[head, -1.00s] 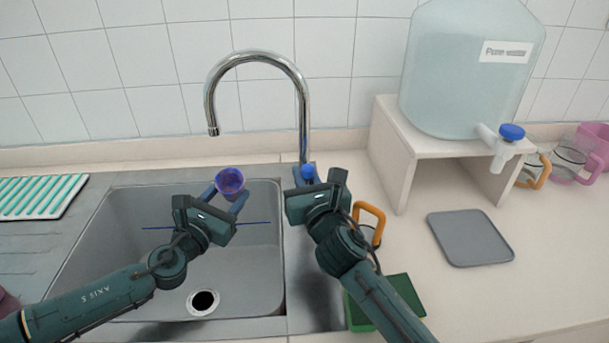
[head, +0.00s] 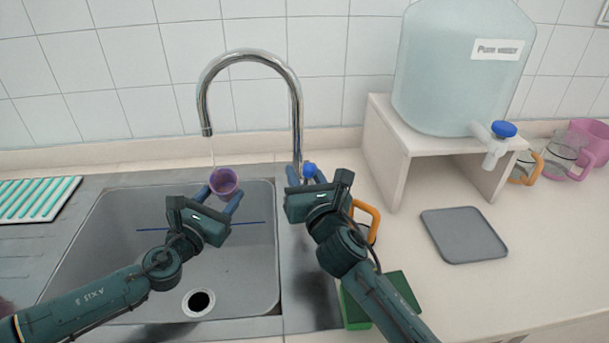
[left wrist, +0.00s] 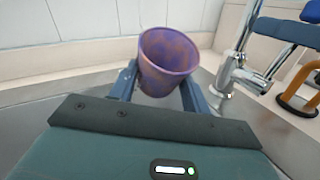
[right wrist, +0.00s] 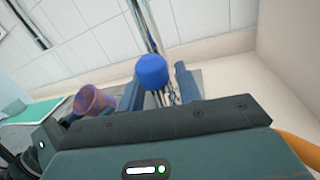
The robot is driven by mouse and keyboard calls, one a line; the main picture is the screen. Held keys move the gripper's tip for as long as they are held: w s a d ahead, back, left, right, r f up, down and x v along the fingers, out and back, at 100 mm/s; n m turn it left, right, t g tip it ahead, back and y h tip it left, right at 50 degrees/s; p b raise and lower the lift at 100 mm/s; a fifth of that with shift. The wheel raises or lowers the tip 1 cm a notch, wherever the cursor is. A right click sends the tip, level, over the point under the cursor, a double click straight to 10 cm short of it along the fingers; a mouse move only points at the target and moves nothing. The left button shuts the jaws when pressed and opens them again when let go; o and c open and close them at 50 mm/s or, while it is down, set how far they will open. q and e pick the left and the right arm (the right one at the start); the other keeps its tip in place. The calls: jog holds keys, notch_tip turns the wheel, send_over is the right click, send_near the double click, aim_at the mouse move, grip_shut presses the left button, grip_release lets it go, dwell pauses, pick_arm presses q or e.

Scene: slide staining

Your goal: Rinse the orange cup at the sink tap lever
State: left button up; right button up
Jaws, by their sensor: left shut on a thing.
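No plainly orange cup shows; a purple cup with orange-brown mottling (head: 224,181) is in my left gripper (head: 219,195). The left wrist view shows the cup (left wrist: 168,62) between the two fingers, tilted, mouth toward the tap. My right gripper (head: 306,176) is at the tap base, by the blue-ended lever (head: 309,169). The right wrist view shows the blue knob (right wrist: 152,72) between its spread fingers; contact is unclear.
The sink basin (head: 250,265) lies below the left gripper. An orange-handled mug (head: 367,215) and a green block (head: 355,310) are partly hidden by my right arm. A water jug (head: 455,90) stands on a white stand (head: 388,170). A grey mat (head: 463,235) lies right.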

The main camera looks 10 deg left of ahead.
jog(key=shift+s, duration=0.1)
jog(key=v, duration=1.1)
jog(key=shift+s+d, duration=0.2)
jog(key=shift+s, duration=0.15)
jog(key=c, duration=0.5)
jog(key=shift+w+r, duration=0.1)
jog(key=shift+w, duration=0.15)
jog(key=shift+c, duration=0.5)
jog(key=w+d+n+g+y, duration=0.1)
jog(key=n+y, duration=0.1)
jog(key=w+d+n+g+y, duration=0.1)
jog(key=w+n+y, duration=0.1)
jog(key=y, duration=0.1)
jog(key=w+d+n+g+y, duration=0.1)
jog(key=d+n+y, duration=0.1)
jog(key=shift+w+r+g+y, duration=0.2)
jog(key=shift+w+g+y, duration=0.1)
jog(key=shift+g, duration=0.1)
grip_shut()
jog(key=d+n+g+y, duration=0.3)
jog(key=d+n+g, duration=0.2)
jog(key=d+g, duration=0.45)
jog(key=w+a+r, duration=0.2)
jog(key=w+a, duration=0.1)
jog(key=a, duration=1)
jog(key=shift+t, duration=0.45)
